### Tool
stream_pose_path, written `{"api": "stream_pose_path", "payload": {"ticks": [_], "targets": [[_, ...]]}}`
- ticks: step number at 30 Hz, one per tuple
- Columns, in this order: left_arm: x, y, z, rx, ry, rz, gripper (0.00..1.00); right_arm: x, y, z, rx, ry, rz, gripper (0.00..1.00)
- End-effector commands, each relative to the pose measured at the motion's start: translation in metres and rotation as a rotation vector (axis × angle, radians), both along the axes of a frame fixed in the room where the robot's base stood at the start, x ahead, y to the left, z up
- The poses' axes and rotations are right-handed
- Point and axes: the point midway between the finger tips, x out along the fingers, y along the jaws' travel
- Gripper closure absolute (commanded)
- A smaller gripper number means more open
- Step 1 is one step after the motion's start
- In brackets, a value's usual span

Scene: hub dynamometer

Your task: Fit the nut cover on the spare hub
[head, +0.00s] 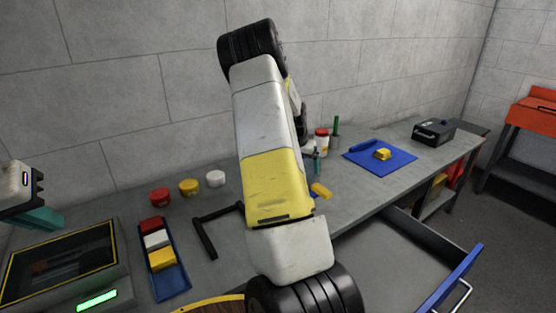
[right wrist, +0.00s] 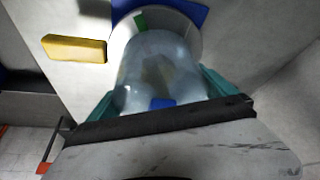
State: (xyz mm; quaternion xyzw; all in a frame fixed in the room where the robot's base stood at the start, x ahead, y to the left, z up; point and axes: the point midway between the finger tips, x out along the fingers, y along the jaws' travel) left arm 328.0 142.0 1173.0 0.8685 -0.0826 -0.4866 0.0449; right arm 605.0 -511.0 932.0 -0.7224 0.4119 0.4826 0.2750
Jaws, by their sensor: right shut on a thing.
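My right gripper (right wrist: 162,88) is shut on a pale, bluish, rounded translucent thing (right wrist: 160,60), with a teal finger on each side of it. I cannot tell for sure whether it is the nut cover. In the head view my right arm hides most of this gripper. My left gripper (head: 40,217) is at the left edge, above the dark panel; only part of its teal fingers shows. Red (head: 160,197), yellow (head: 189,187) and white (head: 215,178) round caps stand in a row at the back of the bench. I cannot make out the spare hub.
A blue tray (head: 180,285) holds red, white and yellow blocks. A black handle-like bar (head: 205,238) lies beside it. A red-lidded jar (head: 321,138), yellow block (head: 321,190) and blue mat (head: 362,163) are farther right. An open drawer (head: 405,262) juts out at the front right.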

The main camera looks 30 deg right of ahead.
Motion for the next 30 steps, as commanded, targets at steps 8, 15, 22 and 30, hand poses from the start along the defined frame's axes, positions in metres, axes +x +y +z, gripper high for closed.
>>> {"api": "stream_pose_path", "payload": {"ticks": [8, 15, 22, 30], "targets": [[0.000, 0.000, 0.000, 0.000, 0.000, 0.000, 1.00, 0.000, 0.000, -0.002, 0.000, 0.000, 0.000, 0.47], [0.000, 0.000, 0.000, 0.000, 0.000, 0.000, 1.00, 0.000, 0.000, -0.006, 0.000, 0.000, -0.001, 0.47], [0.000, 0.000, 0.000, 0.000, 0.000, 0.000, 1.00, 0.000, 0.000, -0.011, -0.001, -0.001, -0.001, 0.47], [0.000, 0.000, 0.000, 0.000, 0.000, 0.000, 1.00, 0.000, 0.000, -0.012, 0.000, 0.000, 0.000, 0.00]]}}
